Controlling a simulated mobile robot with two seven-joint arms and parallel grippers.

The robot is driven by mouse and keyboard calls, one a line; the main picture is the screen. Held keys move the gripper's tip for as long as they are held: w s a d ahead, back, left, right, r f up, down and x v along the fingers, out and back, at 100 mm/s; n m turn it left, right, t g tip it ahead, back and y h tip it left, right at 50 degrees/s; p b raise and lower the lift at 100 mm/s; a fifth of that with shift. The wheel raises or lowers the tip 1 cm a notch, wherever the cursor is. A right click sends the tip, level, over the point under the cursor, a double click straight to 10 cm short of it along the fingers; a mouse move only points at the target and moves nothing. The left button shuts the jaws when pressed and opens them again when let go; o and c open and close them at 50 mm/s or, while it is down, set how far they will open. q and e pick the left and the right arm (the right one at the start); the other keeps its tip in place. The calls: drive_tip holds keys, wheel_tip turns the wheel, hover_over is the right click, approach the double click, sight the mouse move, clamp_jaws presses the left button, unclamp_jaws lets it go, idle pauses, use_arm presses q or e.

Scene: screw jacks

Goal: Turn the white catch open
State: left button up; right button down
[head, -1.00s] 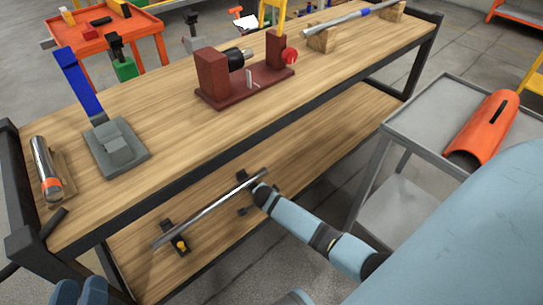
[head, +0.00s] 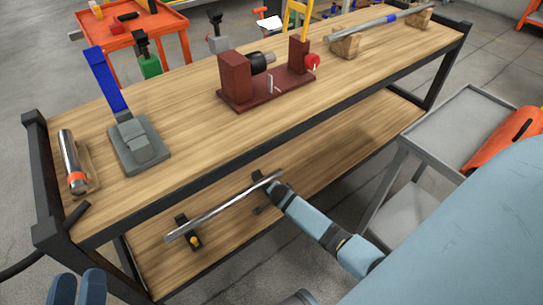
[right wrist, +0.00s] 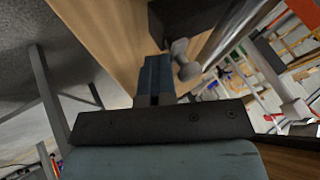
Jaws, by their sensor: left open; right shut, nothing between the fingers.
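A small white upright piece (head: 270,85), which looks like the white catch, stands on the dark red fixture (head: 240,104) on the bench top. Which way it is turned is too small to tell. My left gripper (head: 77,288) is open and empty at the bottom left, in front of the bench and far from the fixture. My right gripper (head: 274,187) is at the lower shelf, by the right end of a metal rod. In the right wrist view its blue fingers (right wrist: 154,80) are shut and empty, beside a grey knob (right wrist: 186,62).
The metal rod (head: 220,208) rests on dark supports over the lower shelf (head: 330,150). On the bench top are a grey block with a blue lever (head: 105,80), a metal cylinder (head: 70,160) and a long bar on wooden blocks (head: 375,24). A grey cart (head: 455,125) stands at right.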

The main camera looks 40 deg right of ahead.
drive_tip(key=shift+w+a+r, duration=0.1)
drive_tip(key=shift+w+r, duration=0.1)
drive_tip(key=shift+w, duration=0.1)
